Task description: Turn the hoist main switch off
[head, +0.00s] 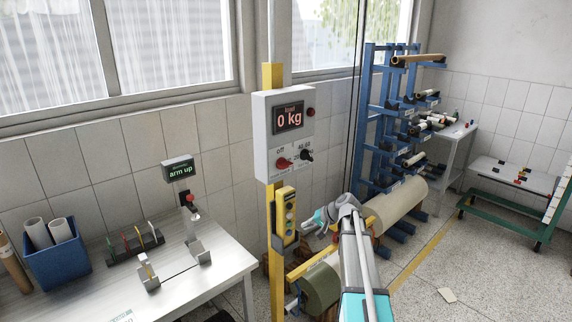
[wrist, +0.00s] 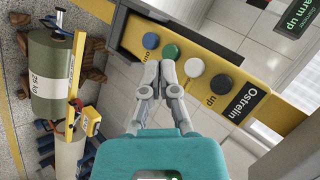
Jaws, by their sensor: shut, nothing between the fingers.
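A grey control box (head: 284,130) on a yellow post shows "0 kg". Below its display sit a red knob (head: 284,163), beside the word "off", and a black knob (head: 306,156). A yellow button panel (head: 285,215) hangs below the box. In the wrist view, the panel (wrist: 130,40) has a blue button (wrist: 151,41), a green button (wrist: 171,51), a white button (wrist: 193,67) and a black button (wrist: 221,84). My gripper (head: 306,228) is shut and empty, right of the panel and below the knobs. Its fingertips (wrist: 160,68) appear near the green button; contact is unclear.
A blue rack (head: 365,130) with paper rolls stands at the right. A large roll (head: 395,200) lies below it. Open floor is at the right.

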